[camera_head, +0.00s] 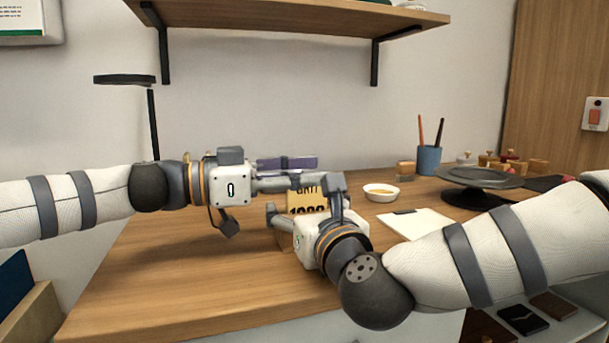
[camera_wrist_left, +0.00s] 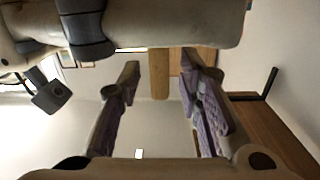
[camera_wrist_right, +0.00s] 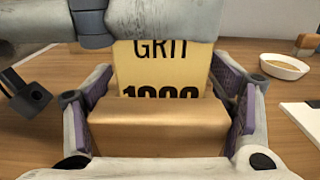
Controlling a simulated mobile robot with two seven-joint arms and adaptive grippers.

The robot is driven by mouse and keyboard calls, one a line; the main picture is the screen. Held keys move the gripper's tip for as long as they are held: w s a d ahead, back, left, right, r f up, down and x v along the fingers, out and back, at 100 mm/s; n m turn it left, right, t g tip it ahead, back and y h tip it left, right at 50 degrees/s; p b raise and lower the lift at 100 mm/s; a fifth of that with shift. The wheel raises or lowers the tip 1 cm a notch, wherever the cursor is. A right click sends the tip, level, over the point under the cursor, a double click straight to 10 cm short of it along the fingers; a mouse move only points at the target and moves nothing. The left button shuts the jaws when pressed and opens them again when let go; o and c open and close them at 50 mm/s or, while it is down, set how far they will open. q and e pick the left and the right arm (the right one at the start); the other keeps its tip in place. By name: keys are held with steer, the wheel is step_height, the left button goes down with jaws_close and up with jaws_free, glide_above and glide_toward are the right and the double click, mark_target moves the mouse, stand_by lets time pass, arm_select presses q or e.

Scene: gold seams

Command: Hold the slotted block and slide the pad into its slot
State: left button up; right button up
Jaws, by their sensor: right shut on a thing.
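A tan block (camera_wrist_right: 158,126) fills the space between the purple-padded fingers of my right gripper (camera_wrist_right: 160,85), which is shut on it. Its slot cannot be made out. A yellow pad marked GRIT (camera_wrist_right: 163,68) stands upright just beyond the block in the right wrist view; it also shows in the head view (camera_head: 305,199). The block hides its lower part, so I cannot tell whether it sits in the slot or behind it. My left gripper (camera_head: 318,172) is level above the pad. Its fingers are apart in the left wrist view (camera_wrist_left: 160,85), and it appears empty.
A small white bowl (camera_head: 381,193), a white sheet (camera_head: 415,223), a blue cup with brushes (camera_head: 429,160) and a dark round stand (camera_head: 478,178) occupy the table's right. The left part of the table (camera_head: 170,260) is clear. A shelf (camera_head: 290,14) hangs above.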

arm_select(q)
steer(key=v, duration=1.2)
arm_select(e)
steer(key=o, duration=1.4)
